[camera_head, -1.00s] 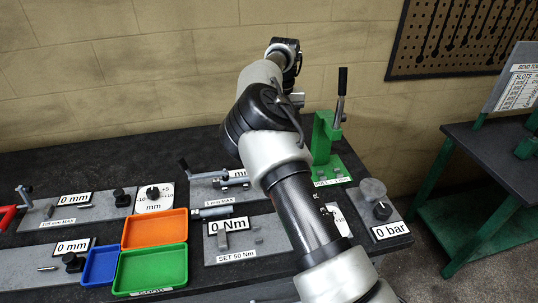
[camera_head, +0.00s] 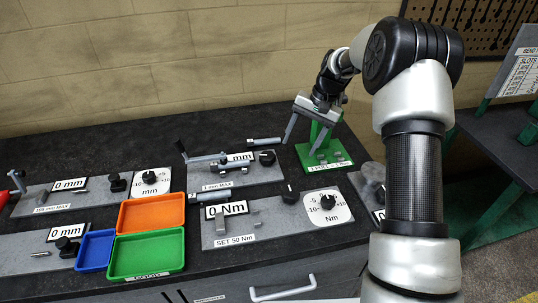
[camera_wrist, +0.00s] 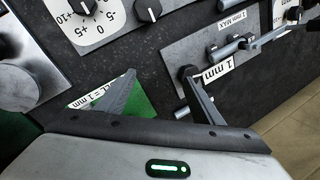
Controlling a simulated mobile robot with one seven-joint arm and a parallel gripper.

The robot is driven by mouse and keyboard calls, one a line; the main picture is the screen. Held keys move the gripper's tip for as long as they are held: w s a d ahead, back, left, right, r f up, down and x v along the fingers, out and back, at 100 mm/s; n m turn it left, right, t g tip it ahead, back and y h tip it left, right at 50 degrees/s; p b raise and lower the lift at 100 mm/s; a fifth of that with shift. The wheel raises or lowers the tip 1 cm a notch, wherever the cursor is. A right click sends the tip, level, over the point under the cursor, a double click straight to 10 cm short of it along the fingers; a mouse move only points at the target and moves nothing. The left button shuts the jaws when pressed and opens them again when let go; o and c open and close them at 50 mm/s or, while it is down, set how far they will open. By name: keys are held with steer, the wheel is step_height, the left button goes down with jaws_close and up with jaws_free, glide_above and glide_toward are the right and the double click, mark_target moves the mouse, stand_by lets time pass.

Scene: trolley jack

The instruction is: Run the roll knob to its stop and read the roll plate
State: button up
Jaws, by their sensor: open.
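No plate in view is lettered as roll, so I cannot tell for sure which is the roll plate. The grey station marked 1 mm MAX (camera_head: 222,184) has a crank (camera_head: 182,149), a black knob (camera_head: 267,157) and a white readout (camera_head: 240,157), partly covered in the head view. In the wrist view this readout (camera_wrist: 214,71) appears to say 1 mm, beside the black knob (camera_wrist: 187,72). My gripper (camera_head: 304,143) is open and empty, pointing down over the green stand, right of that knob. Its spread fingers (camera_wrist: 160,74) show in the wrist view.
The green stand (camera_head: 318,160) is close under my gripper. In front is a SET 50 Nm station (camera_head: 240,239) with a 0 Nm readout and a dial (camera_head: 327,202). Orange (camera_head: 152,196), green (camera_head: 183,246) and blue (camera_head: 95,235) trays stand left. Other stations, left, read 0 mm.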

mark_target(267, 155)
steer(key=a+r+n+t+b, duration=0.1)
steer(key=a+r+n+t, duration=0.45)
steer(key=n, duration=0.95)
steer(key=w+a+f+g, duration=0.1)
steer(key=f, duration=0.3)
steer(key=w+a+f, duration=0.2)
steer(key=f, duration=0.3)
steer(key=w+a+f+g, duration=0.1)
steer(key=f, duration=0.4)
steer(key=shift+w+a+g+p, duration=0.15)
steer(key=shift+w+g+p, duration=0.1)
steer(key=shift+g+p, duration=0.1)
steer(key=c, duration=1)
steer(key=shift+a+f+b, duration=0.1)
steer(key=shift+f+b, duration=0.1)
steer(key=shift+b, duration=0.6)
steer(key=shift+c, duration=0.2)
steer(key=shift+s+m+b, duration=0.1)
steer(key=shift+m+b, duration=0.6)
steer(key=shift+m, duration=0.4)
steer(key=shift+r+m+t, duration=0.25)
steer(key=shift+m+t, duration=0.05)
steer(key=shift+t, duration=0.2)
